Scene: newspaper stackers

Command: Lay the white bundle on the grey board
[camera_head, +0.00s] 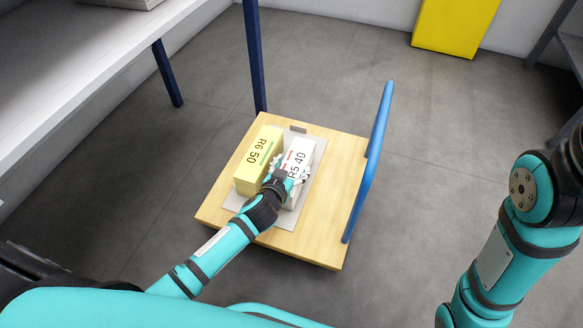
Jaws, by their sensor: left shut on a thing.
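The white bundle (297,163), marked "R5 40", is on or just above the right part of the grey board (287,219); I cannot tell if it touches. The board lies on a wooden cart top (333,185). A yellow bundle (257,160), marked "R6 50", sits left of the white one on the board. My left gripper (290,181) is at the near part of the white bundle, shut on it, and hides some of it. My right arm shows at the right edge, but its gripper is out of view.
The cart has a blue handle (371,165) along its right side. A white table (75,68) with blue legs stands at the left. A yellow box (454,25) is at the back wall. Grey floor (440,120) is clear right of the cart.

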